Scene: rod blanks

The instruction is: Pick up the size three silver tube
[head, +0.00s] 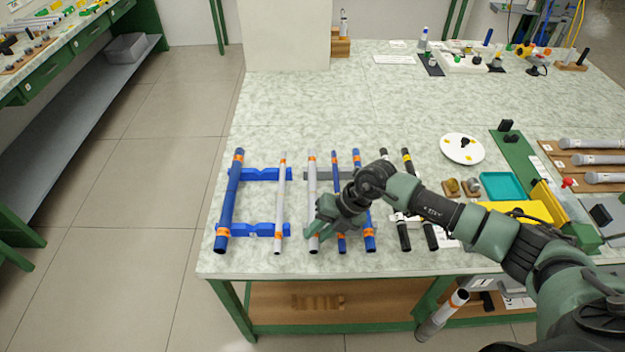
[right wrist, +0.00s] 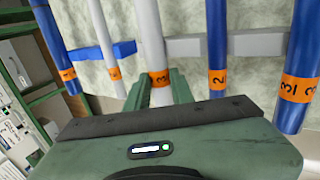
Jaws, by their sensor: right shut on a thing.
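The thicker silver tube (head: 312,180) lies lengthwise in the row, with orange bands near its ends. In the right wrist view the silver tube (right wrist: 149,40) has an orange label that reads 3. My right gripper (head: 315,233) is shut on this tube near its front end, with one finger on each side (right wrist: 160,90). Whether the tube is clear of its rack cannot be told. A thinner silver tube (head: 280,200) lies to its left, apart from the gripper. My left gripper is not in view.
Blue tubes (head: 229,200) (head: 340,200) lie on both sides, the nearest just right of the gripper. A blue rack (head: 262,174) and a grey rack (head: 325,174) support the row. Black tubes (head: 407,180) lie right.

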